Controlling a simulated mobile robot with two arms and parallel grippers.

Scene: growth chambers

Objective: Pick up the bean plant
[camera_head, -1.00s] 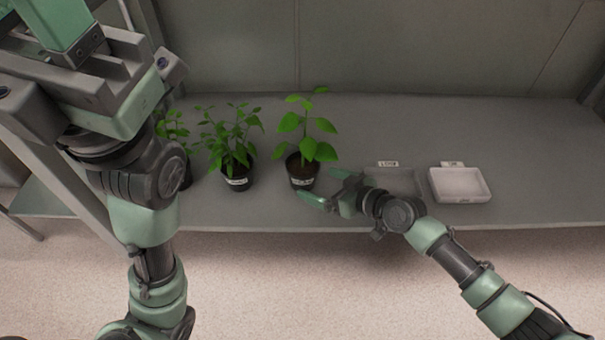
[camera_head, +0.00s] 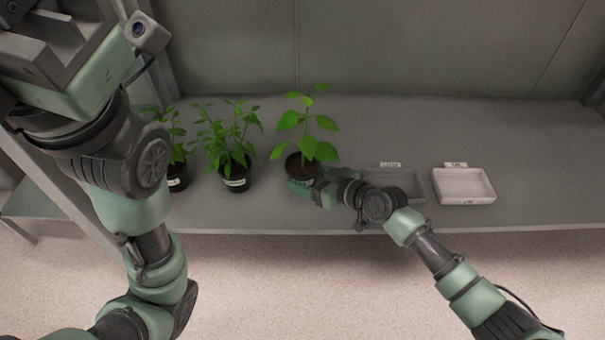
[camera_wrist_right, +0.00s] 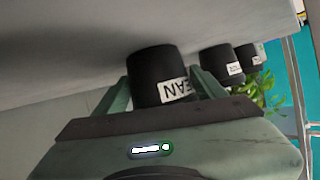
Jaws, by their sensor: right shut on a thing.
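The bean plant (camera_head: 306,122) has broad green leaves and stands upright in a black pot. It is the rightmost of the potted plants on the shelf. In the right wrist view its black pot (camera_wrist_right: 152,68) has a white label of which "EAN" can be read. My right gripper (camera_head: 308,188) is shut on this pot, with one finger on each side of it. I cannot tell whether the pot is clear of the shelf. The hand of my left arm (camera_head: 70,75) is at the upper left, and its fingertips are out of the frame.
Two other potted plants, a middle one (camera_head: 232,140) and a left one (camera_head: 175,150), stand left of the bean plant. A clear tray (camera_head: 412,198) and a white tray (camera_head: 463,184) lie to the right. The grey shelf (camera_head: 540,150) is bare at far right.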

